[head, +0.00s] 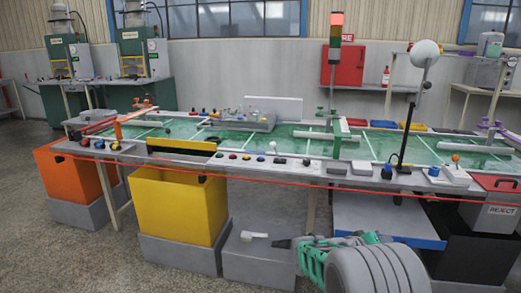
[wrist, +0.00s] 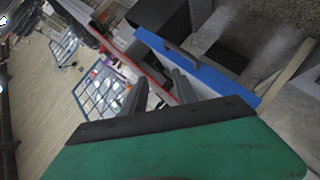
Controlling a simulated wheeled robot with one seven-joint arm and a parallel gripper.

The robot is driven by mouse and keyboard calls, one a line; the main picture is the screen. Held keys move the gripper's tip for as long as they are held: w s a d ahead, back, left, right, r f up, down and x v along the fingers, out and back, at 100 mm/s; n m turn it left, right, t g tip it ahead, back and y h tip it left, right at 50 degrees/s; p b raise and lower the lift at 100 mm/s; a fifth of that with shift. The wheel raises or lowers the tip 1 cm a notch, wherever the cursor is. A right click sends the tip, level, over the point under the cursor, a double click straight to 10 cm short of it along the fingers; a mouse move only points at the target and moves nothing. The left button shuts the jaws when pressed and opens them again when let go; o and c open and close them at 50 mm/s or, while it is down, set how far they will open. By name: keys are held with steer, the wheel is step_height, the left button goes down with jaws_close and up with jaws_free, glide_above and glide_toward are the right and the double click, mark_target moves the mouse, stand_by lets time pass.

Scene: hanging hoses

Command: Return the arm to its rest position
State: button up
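My gripper shows in the wrist view (wrist: 157,92) with its two dark grey fingers spread apart and nothing held between them. The green body with a black edge behind the fingers fills the bottom of that view. In the head view my arm is at the lower right, folded low in front of the workbench.
A long workbench (head: 275,146) with a green top spans the view, a red line along its front. Below it are an orange bin (head: 70,185), a yellow bin (head: 178,208), a grey box (head: 255,262) and a blue-edged shelf (head: 385,222). The floor at the lower left is clear.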

steer(key=s+a+r+m+y+p, duration=0.1)
steer(key=s+a+r+y+p, duration=0.3)
steer(key=s+a+r+p, duration=0.25)
steer(key=s+a+r+y+p, duration=0.3)
steer(key=a+r+p, duration=0.35)
steer(key=r, duration=0.35)
steer(key=s+a+r+n+g+y+p, duration=0.1)
steer(key=s+a+r+y+p, duration=0.1)
steer(key=s+a, duration=0.4)
steer(key=s+a+r+n+g+y+p, duration=0.1)
steer(key=s+a+r+g+y+p, duration=0.1)
steer(key=s+a+r+p, duration=0.3)
steer(key=s+a+y, duration=0.1)
steer(key=s+a, duration=0.1)
steer(key=s, duration=0.2)
steer(key=shift+s+r, duration=0.15)
steer(key=shift+s, duration=0.25)
